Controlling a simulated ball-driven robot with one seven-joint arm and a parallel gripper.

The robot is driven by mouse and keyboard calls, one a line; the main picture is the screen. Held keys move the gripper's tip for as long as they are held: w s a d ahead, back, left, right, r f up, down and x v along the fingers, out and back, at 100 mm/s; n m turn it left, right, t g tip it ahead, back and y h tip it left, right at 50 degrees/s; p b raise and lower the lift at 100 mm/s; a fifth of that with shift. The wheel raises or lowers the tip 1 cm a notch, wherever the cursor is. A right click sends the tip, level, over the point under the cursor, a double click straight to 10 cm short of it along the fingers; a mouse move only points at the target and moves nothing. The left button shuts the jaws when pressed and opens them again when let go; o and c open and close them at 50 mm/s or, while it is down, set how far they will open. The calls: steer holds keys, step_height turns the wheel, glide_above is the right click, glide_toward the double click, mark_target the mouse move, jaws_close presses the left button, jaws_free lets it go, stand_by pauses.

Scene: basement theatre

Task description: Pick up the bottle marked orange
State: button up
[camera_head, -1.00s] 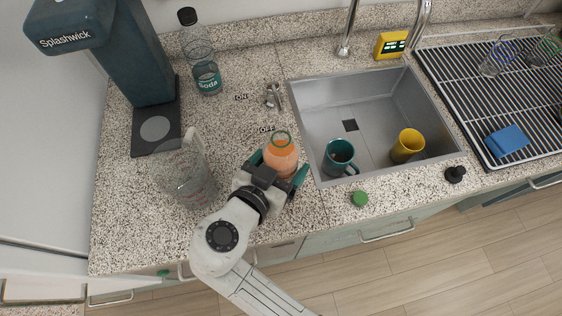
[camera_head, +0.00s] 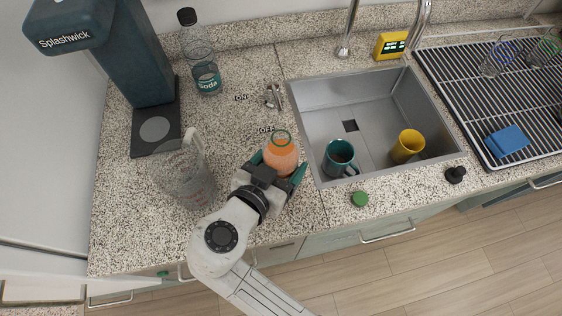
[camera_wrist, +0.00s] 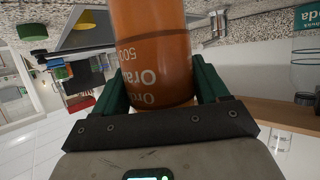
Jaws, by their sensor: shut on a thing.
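The orange bottle (camera_head: 281,158) is a clear bottle with orange contents and an open, green-rimmed neck. In the head view it is upright at the counter's front, left of the sink. My gripper (camera_head: 284,172) is shut on it, a green-padded finger on each side. In the wrist view the bottle (camera_wrist: 150,55) fills the middle between the fingers (camera_wrist: 160,88), and its printed lettering reads upside down as "Ora..." and "500". I cannot tell whether its base touches the counter.
A glass pitcher (camera_head: 184,178) stands close left of my gripper. A soda bottle (camera_head: 207,75) and a Splashwick machine (camera_head: 135,60) stand behind. The sink (camera_head: 385,110) at right holds a teal mug (camera_head: 338,158) and a yellow cup (camera_head: 407,146). A green cap (camera_head: 360,199) lies on the front counter.

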steer(key=s+r, duration=0.1)
steer(key=r, duration=0.1)
steer(key=s+a+r+b, duration=0.1)
steer(key=r, duration=0.2)
steer(key=s+r, duration=0.1)
steer(key=r, duration=0.1)
steer(key=shift+s+a+r+b, duration=0.15)
steer(key=shift+s+b, duration=0.15)
steer(key=shift+b, duration=0.1)
steer(key=p, duration=0.4)
glide_toward(275, 161)
steer(key=shift+s+d+r, duration=0.25)
steer(key=shift+s+r, duration=0.3)
steer(key=shift+s, duration=0.05)
steer(key=shift+s+d+r, duration=0.3)
steer(key=shift+s+r, duration=0.25)
steer(key=shift+s, duration=0.05)
